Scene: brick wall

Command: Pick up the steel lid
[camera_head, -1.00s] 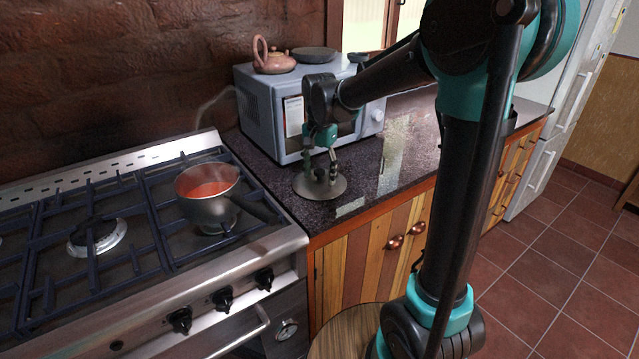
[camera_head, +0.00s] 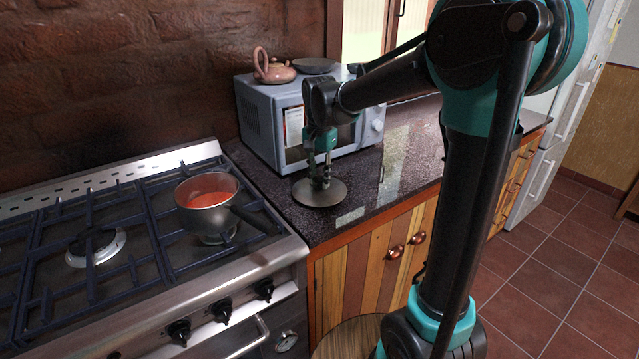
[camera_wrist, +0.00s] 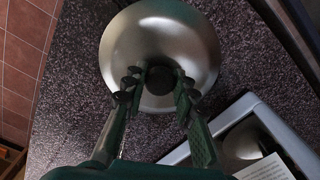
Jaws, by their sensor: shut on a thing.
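The steel lid (camera_head: 320,196) is a round grey disc on the dark speckled countertop, in front of the microwave and right of the stove. In the wrist view the lid (camera_wrist: 160,35) fills the upper middle, with a dark round knob at its centre. My gripper (camera_head: 320,180) points down over the lid's middle. In the wrist view my gripper (camera_wrist: 158,86) has its fingers on both sides of the knob, shut on it. The lid looks level; I cannot tell whether it touches the counter.
A blue-grey microwave (camera_head: 262,125) stands just behind, with a teapot (camera_head: 272,68) and a dark dish (camera_head: 314,66) on top. A pot of red sauce (camera_head: 205,212) sits on the stove (camera_head: 120,290) at left, its handle pointing toward the counter. Counter (camera_head: 400,165) to the right is clear.

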